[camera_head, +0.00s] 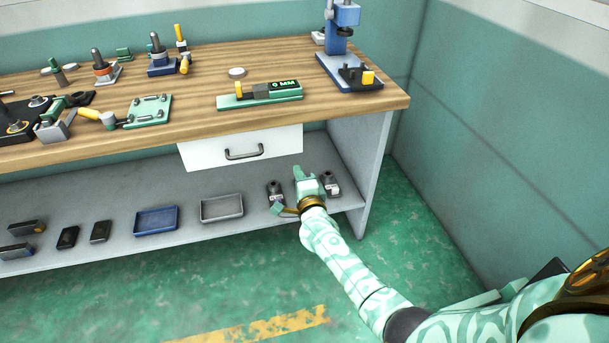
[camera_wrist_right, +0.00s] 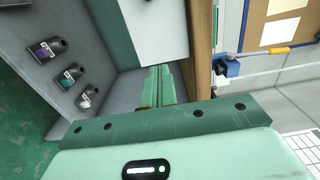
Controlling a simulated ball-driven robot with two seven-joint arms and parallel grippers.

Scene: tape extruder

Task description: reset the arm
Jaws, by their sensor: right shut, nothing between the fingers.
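My right arm (camera_head: 340,260) comes in from the lower right in the head view, patterned in pale green and white. Its gripper (camera_head: 299,172) is at the right end of the lower shelf, below and to the right of the white drawer. The fingers are shut and empty. In the right wrist view the fingers (camera_wrist_right: 159,86) lie together, pointing towards the bench below the drawer front. My left gripper is not in view.
The wooden workbench (camera_head: 205,118) holds tools, a green gauge (camera_head: 262,97) and a blue press (camera_head: 343,40). The white drawer (camera_head: 240,150) is under the top. The lower shelf (camera_head: 100,259) holds a blue tray (camera_head: 156,220), a grey tray (camera_head: 221,208) and small dark items. Green floor is free in front.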

